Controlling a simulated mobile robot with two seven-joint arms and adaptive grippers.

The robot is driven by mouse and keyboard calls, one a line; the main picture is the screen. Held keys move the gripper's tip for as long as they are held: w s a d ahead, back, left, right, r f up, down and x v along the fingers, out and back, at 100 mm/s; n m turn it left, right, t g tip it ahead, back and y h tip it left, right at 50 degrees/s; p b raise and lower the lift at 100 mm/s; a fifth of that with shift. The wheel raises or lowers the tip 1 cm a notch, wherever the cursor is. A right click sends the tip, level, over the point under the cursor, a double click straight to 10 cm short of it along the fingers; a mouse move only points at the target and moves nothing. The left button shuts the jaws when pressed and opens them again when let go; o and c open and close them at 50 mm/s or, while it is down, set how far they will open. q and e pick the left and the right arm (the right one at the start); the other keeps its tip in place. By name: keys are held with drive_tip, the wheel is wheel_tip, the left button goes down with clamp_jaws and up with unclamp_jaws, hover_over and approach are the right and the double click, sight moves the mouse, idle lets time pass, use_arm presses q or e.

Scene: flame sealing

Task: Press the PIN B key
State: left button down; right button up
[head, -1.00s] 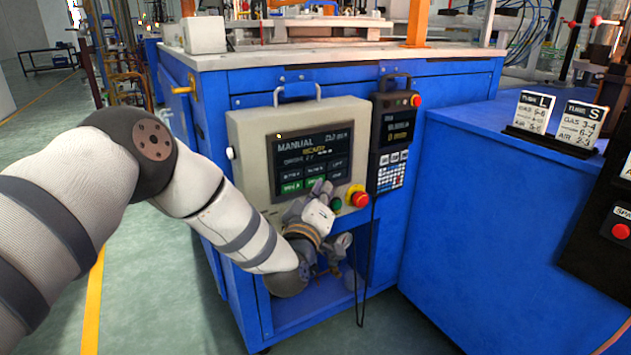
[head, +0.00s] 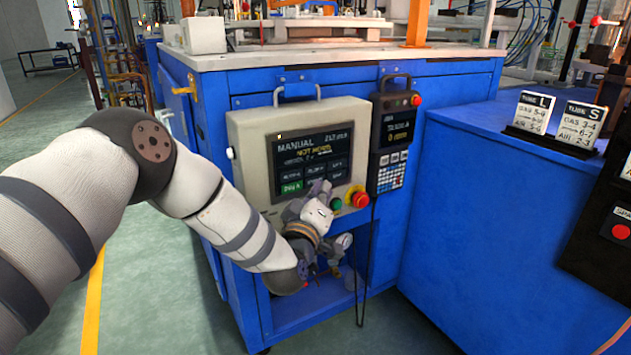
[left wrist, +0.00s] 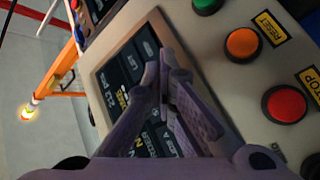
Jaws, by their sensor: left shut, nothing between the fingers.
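The grey control panel (head: 246,140) carries a dark touch screen (head: 340,150) headed MANUAL, with a yellow line of text and rows of keys. A green key (head: 291,187) shows at the lower left of the screen. The bottom-row area to its right, at the screen's lower edge, is partly covered by my left gripper (head: 321,188), and I cannot read a PIN B label there. My left gripper is shut and empty, its fingertips over the screen. In the left wrist view, the fingers (left wrist: 165,78) cross the screen (left wrist: 122,75); whether they touch it is unclear. My right gripper is not in view.
A handheld keypad unit (head: 392,150) hangs to the right of the panel. An orange button (left wrist: 242,43) shows in the wrist view.

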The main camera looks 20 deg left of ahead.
use_arm(q)
drive_tip(key=shift+s+d+p, duration=0.35)
drive_tip(key=shift+s+d, duration=0.05)
drive_tip(key=shift+d, duration=0.1)
drive_tip(key=s+d+p, duration=0.1)
drive_tip(key=d, duration=0.1)
drive_tip(key=s+d+p, duration=0.1)
drive_tip(key=s+d, duration=0.1)
idle(0.4)
idle(0.5)
